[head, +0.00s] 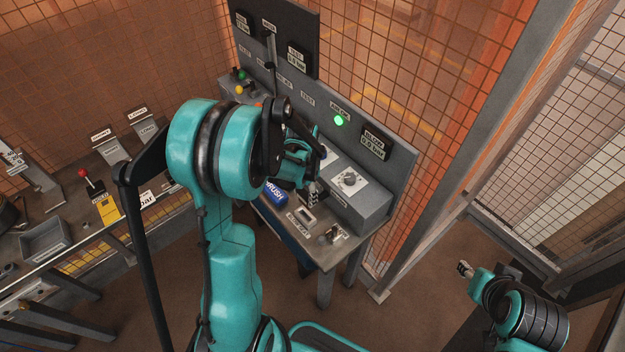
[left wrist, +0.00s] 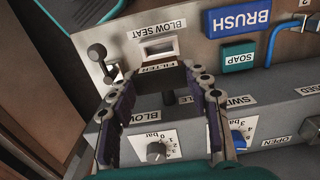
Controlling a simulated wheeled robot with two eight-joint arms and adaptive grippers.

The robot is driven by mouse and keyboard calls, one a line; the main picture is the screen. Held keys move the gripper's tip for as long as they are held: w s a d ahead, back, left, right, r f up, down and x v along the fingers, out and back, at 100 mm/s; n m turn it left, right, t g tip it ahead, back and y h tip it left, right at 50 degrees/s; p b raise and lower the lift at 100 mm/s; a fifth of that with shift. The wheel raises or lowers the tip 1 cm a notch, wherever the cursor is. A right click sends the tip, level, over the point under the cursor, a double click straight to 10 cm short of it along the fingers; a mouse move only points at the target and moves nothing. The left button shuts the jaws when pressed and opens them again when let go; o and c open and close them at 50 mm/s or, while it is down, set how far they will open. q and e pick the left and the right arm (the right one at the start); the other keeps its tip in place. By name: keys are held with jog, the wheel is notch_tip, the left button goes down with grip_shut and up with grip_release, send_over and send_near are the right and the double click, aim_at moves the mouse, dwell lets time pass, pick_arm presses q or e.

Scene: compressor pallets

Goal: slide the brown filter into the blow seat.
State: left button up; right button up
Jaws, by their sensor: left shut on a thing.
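My left gripper (left wrist: 164,84) is shut on the brown filter (left wrist: 158,80), a dark block between its fingertips in the left wrist view. The blow seat (left wrist: 158,47), a pale-rimmed rectangular opening with its own label, lies just beyond the filter, and the two look apart. A label reading FILTER shows at the block's far edge; I cannot tell what it is fixed to. In the head view my left gripper (head: 312,191) hangs over the bench behind the blow seat (head: 305,213), with the filter not clearly visible. My right gripper (head: 464,268) is at the lower right, away from the bench.
A dark lever (left wrist: 99,58) stands beside the blow seat. The grey control box with a knob (left wrist: 155,150) is close under the gripper. A green lamp (head: 339,120) glows on the panel.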

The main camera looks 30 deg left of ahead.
aim_at(305, 204)
pick_arm(q)
jog(key=shift+w, duration=0.25)
jog(key=shift+s+r, duration=0.15)
jog(key=shift+s, duration=0.3)
jog(key=shift+w, duration=0.2)
jog(key=shift+f+b, duration=0.35)
jog(key=shift+b, duration=0.05)
jog(key=shift+s+f+b, duration=0.1)
jog(key=shift+f+b, duration=0.55)
jog(key=shift+f, duration=0.05)
notch_tip(305, 204, down, 4)
jog(key=b, duration=0.3)
jog(key=shift+r, duration=0.1)
jog(key=shift+b, duration=0.6)
jog(key=shift+f, duration=0.2)
